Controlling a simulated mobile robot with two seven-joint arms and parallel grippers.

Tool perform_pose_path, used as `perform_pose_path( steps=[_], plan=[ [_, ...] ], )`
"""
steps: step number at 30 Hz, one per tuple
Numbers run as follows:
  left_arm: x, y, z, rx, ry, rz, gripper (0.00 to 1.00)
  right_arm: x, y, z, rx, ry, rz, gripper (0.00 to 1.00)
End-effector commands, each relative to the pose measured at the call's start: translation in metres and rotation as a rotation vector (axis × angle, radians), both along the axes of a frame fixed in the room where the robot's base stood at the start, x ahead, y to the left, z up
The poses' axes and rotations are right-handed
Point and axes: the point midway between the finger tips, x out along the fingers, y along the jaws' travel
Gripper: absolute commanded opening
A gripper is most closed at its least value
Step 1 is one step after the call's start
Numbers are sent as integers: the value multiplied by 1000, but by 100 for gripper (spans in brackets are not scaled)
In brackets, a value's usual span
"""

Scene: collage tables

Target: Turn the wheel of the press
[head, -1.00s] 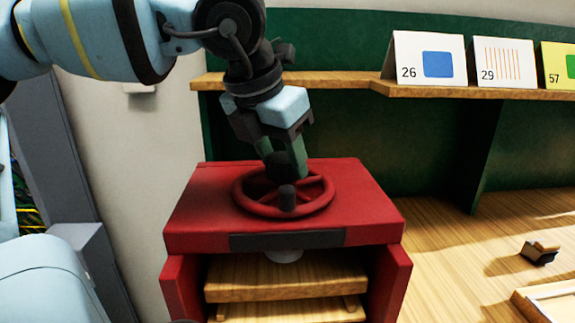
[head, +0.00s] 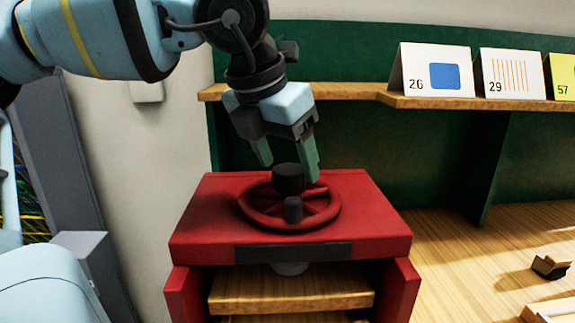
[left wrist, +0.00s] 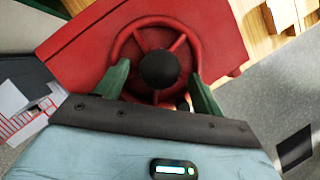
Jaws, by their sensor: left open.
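The press (head: 190,240) is a red box with an open front, and its red spoked wheel (head: 252,218) lies flat on top. A dark hub (head: 289,180) stands at the wheel's middle, and a smaller dark handle (head: 293,209) stands near its front rim. My left gripper (head: 288,168) is open just above the wheel, pointing down, its green fingers apart on either side of the hub. In the left wrist view the black round hub (left wrist: 160,70) sits between the fingertips, with no visible contact, and the wheel (left wrist: 118,45) spreads beneath. My right gripper is not in view.
Wooden boards (head: 290,287) sit inside the press under a grey plate. A green-backed shelf (head: 440,102) behind holds several number cards, including 26 (head: 420,75) and 29 (head: 505,75). The wooden table right of the press is mostly clear, with a small dark block (head: 550,266).

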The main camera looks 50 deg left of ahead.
Motion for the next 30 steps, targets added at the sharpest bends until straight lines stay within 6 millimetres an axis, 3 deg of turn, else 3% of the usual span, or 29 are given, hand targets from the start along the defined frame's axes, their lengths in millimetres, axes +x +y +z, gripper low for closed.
perform_pose_path(
  steps=[6,12,30],
  plan=[
    [-14,-2,34,0,-4,1,68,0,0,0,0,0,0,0],
    [-21,-3,51,2,-2,1,68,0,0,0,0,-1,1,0],
    [-22,-3,54,1,0,0,68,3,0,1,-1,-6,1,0]
  ],
)
